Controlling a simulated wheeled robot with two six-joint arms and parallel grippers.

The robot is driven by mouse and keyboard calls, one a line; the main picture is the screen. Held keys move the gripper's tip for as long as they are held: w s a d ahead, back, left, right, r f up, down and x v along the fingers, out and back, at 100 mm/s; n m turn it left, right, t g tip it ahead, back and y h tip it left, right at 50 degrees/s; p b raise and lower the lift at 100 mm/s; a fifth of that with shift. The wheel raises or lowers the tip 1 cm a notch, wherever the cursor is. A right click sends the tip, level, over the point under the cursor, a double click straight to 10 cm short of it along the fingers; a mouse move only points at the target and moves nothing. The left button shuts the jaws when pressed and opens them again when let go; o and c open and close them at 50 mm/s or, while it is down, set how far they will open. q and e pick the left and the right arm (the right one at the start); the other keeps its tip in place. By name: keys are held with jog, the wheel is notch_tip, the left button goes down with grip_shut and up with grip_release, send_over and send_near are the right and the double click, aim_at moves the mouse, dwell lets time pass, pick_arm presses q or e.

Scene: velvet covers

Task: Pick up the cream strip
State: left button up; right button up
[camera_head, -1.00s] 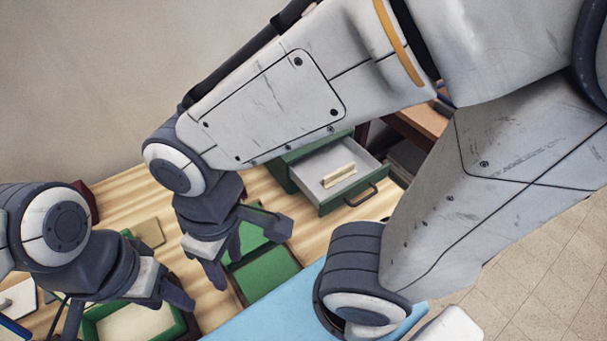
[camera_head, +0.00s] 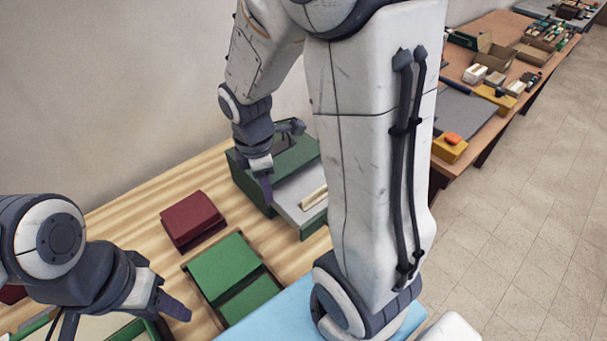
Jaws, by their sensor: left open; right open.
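The cream strip (camera_head: 313,197) lies in the open grey-lined drawer (camera_head: 290,207) of a green cabinet (camera_head: 297,154). My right arm hides the strip's right end and part of the drawer. My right gripper (camera_head: 282,160) is open and empty, above the cabinet and drawer, a little left of the strip and apart from it. My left gripper (camera_head: 128,318) is open at the lower left, far from the strip. One of its fingers is partly cut off by the frame's bottom edge.
A dark red box (camera_head: 192,220) and a green velvet-covered box (camera_head: 223,267) stand on the striped wooden table (camera_head: 120,205) left of the drawer. A green-rimmed tray (camera_head: 130,331) lies under my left gripper. A cluttered brown table (camera_head: 475,120) is at the right.

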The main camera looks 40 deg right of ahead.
jog(key=d+f+n+p, duration=0.1)
jog(key=d+f+n, duration=0.25)
jog(key=d, duration=1.05)
jog(key=n, duration=0.1)
send_over(316, 192)
jog(key=shift+g+h, duration=0.3)
jog(key=f, duration=0.4)
jog(key=shift+s+a+f, duration=0.15)
jog(key=shift+s+a, duration=0.05)
jog(key=shift+a, duration=0.05)
jog(key=shift+w+d+f+b, duration=0.15)
jog(key=shift+f+b, duration=0.2)
jog(key=shift+f, duration=1.2)
jog(key=shift+w+d+f+b, duration=0.1)
jog(key=shift+f+b, duration=0.25)
jog(key=shift+f, duration=1.15)
grip_shut()
